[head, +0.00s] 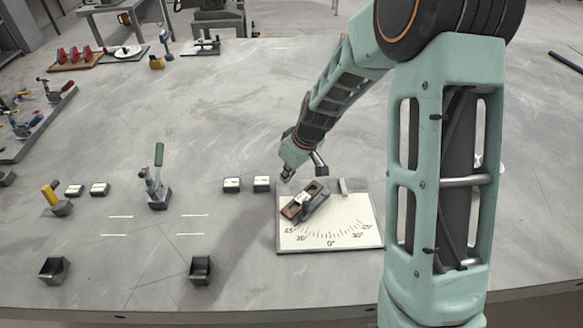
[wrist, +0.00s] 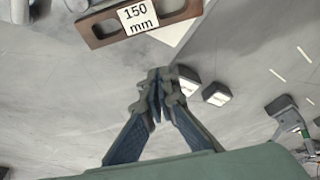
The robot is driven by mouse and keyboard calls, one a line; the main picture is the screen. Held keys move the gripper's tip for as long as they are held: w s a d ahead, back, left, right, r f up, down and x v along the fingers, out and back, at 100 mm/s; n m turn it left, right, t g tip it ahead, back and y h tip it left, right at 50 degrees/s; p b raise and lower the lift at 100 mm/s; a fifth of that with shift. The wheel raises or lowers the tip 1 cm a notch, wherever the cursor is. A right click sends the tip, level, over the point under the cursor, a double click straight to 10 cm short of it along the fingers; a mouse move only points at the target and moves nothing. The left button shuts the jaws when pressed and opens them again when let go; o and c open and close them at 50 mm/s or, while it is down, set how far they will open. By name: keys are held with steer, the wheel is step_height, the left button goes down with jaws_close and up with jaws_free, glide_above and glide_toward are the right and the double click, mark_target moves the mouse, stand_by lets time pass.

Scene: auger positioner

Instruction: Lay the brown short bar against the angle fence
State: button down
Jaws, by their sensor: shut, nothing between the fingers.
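The brown short bar (head: 291,209) lies tilted on the white angle board (head: 352,233), over its left half. It has slots and a white label. In the wrist view the bar (wrist: 93,31) shows at the top, its label reading 150 mm. The dark grey angle fence (head: 318,204) lies tilted along the bar's right side; I cannot tell whether they touch all along. My gripper (head: 287,176) is just beyond the board's far left corner, apart from the bar. In the wrist view its fingertips (wrist: 159,88) are together and empty.
Two small labelled blocks (head: 247,184) stand left of my gripper. A grey block (head: 353,185) sits at the board's far edge. A green-handled clamp (head: 157,188) and open dark boxes (head: 201,270) stand to the left. The table's middle beyond the board is clear.

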mark_target(303, 199)
steer(key=x, duration=0.4)
steer(key=shift+s+d, duration=0.1)
steer(key=shift+d, duration=0.15)
steer(key=shift+s+d+p, duration=0.3)
steer(key=shift+s+d, duration=0.5)
steer(key=shift+d, duration=0.05)
steer(key=shift+s+d, duration=0.35)
steer(key=shift+s, duration=0.05)
